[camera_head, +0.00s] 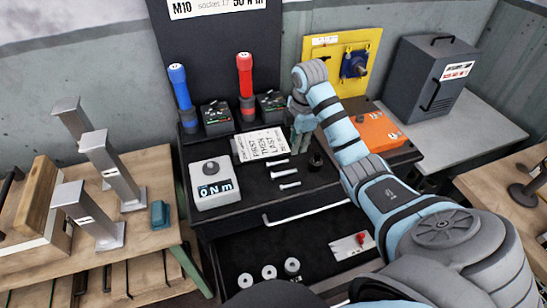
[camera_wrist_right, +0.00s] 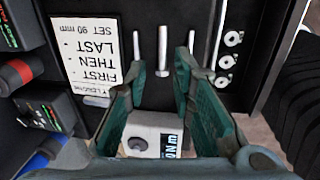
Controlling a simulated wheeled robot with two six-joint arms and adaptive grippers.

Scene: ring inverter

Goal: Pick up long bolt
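Three silver bolts lie side by side on the black bench top: an upper bolt (camera_head: 278,163), a middle bolt (camera_head: 284,173) and a lower bolt (camera_head: 289,184). The middle one looks longest in the head view. My right gripper (camera_head: 302,145) hangs over the bench, above and to the right of the bolts. In the right wrist view its two green fingers (camera_wrist_right: 162,72) are spread with nothing held between them. My left gripper is not seen.
A white instruction card (camera_head: 262,145) lies beside the bolts, and a torque display box (camera_head: 212,186) stands at the left. Blue (camera_head: 180,85) and red (camera_head: 245,75) tools stand behind. An open drawer (camera_head: 315,243) lies below.

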